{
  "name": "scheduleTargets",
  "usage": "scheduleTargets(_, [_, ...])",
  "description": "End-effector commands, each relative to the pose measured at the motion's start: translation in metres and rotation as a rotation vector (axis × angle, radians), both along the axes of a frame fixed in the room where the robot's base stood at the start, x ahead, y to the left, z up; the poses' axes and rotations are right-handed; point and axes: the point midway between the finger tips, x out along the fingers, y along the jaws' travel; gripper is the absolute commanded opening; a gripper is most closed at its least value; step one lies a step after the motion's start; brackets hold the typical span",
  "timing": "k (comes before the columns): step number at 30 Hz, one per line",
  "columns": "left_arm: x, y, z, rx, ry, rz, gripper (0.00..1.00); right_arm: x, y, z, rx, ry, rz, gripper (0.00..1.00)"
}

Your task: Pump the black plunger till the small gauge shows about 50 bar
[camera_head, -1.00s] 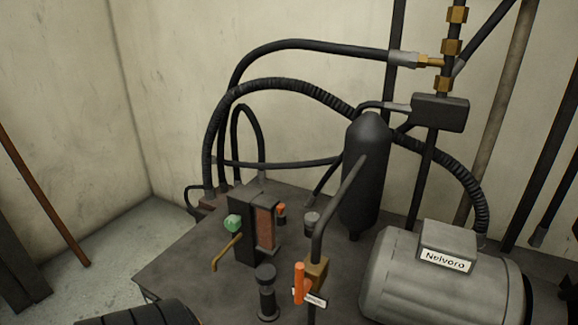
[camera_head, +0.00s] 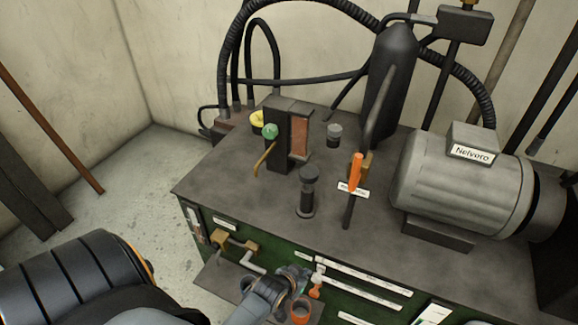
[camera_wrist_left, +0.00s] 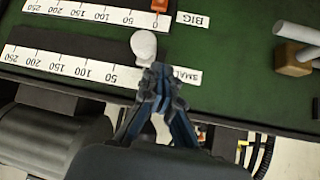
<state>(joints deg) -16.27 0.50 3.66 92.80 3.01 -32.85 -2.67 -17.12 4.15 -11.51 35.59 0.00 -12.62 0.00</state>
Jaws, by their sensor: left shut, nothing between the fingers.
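The black plunger (camera_head: 308,188) stands upright on the grey bench top, left of the orange-handled lever. My left gripper (camera_head: 303,276) is low at the green front, apart from the plunger, shut and empty. In the left wrist view its fingertips (camera_wrist_left: 160,76) cover the zero end of the SMALL scale (camera_wrist_left: 70,62). A white rounded knob (camera_wrist_left: 143,45) is right beside the fingertips; I cannot tell whether they touch. The BIG scale (camera_wrist_left: 95,12) has an orange pointer (camera_wrist_left: 158,5) at 0. My right gripper is out of view.
The orange-handled lever (camera_head: 356,172) and a grey motor (camera_head: 440,185) stand right of the plunger. A black block with a green knob (camera_head: 270,131) and a brass lever is behind left. Brass fittings (camera_head: 240,246) project from the front.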

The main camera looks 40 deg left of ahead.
Motion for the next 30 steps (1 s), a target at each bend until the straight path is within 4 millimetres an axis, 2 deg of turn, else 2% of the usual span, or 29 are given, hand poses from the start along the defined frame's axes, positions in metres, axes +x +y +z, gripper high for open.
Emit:
scheduleTargets(5, [0.035,0.021,0.073,0.005,-0.146,0.050,0.00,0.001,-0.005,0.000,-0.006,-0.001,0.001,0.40])
scheduleTargets(9, [0.056,0.046,0.153,0.020,-0.295,0.102,0.00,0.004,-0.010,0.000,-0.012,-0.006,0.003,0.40])
scheduleTargets(12, [0.061,0.064,0.209,0.033,-0.397,0.139,0.00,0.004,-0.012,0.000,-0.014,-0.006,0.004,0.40])
scheduleTargets(16, [0.059,0.079,0.262,0.052,-0.492,0.172,0.00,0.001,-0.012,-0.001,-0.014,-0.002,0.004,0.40])
scheduleTargets(18, [0.057,0.084,0.280,0.059,-0.524,0.183,0.00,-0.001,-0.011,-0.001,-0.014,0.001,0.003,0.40])
scheduleTargets(21, [0.055,0.088,0.295,0.067,-0.551,0.192,0.00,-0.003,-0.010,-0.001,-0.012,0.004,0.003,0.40])
scheduleTargets(30, [0.055,0.090,0.300,0.069,-0.560,0.194,0.00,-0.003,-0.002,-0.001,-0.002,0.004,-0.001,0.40])
